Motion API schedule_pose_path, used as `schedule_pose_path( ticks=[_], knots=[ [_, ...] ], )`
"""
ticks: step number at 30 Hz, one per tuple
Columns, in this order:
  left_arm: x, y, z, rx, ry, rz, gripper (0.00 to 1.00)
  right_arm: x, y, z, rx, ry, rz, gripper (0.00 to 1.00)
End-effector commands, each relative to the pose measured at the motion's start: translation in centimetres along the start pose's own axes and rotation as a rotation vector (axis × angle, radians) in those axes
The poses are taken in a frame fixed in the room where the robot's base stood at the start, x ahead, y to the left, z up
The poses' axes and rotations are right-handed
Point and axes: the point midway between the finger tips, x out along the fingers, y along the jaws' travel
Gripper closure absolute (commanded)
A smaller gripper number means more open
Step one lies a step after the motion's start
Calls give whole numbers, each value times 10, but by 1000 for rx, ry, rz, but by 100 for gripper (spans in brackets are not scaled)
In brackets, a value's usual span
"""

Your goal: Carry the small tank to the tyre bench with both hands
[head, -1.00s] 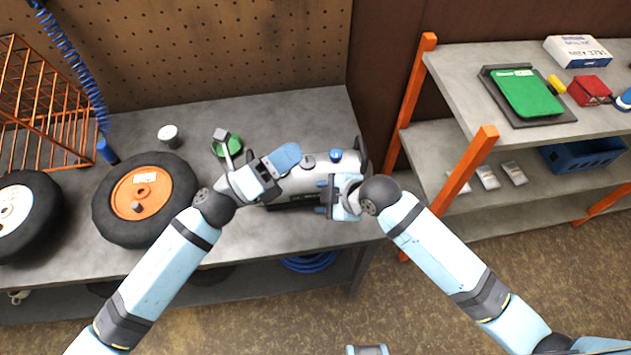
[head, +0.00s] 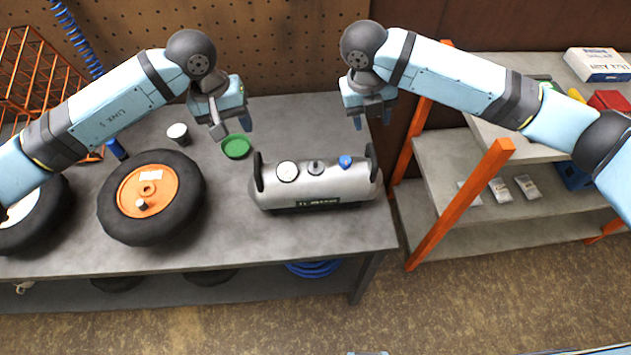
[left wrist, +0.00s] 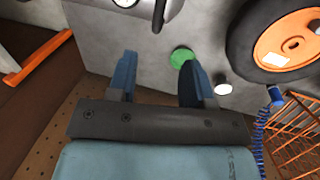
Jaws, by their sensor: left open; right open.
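The small tank (head: 325,186) is a silver cylinder lying on its side on the tyre bench (head: 240,255). It has a dark handle at each end, a gauge, a black cap and a blue knob on top, and a label on its front. My left gripper (head: 230,130) is open and empty above the bench, up and left of the tank. My right gripper (head: 371,117) is open and empty, above the tank's right end and apart from it. In the left wrist view my left fingers (left wrist: 158,80) are spread, with part of the tank (left wrist: 122,3) at the top edge.
A green lid (head: 236,147) and a white cup (head: 178,133) lie behind. An orange-posted shelf (head: 465,200) stands right of the bench. Bare bench lies before the tank.

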Motion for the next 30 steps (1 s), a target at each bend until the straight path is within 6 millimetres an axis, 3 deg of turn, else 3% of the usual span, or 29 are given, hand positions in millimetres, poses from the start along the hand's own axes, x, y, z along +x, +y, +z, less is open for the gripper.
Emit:
schedule_pose_path(
  ticks=[7,11,24,30],
  knots=[
    [3,1,1,-3,-3,4,54,3,1,0,2,-1,3,53],
    [16,1,1,-4,-6,5,54,15,0,0,4,2,2,53],
    [99,2,2,-6,-7,6,54,98,1,0,4,1,3,53],
    [126,2,1,-6,-5,6,54,126,1,0,4,-1,3,53]
  ],
)
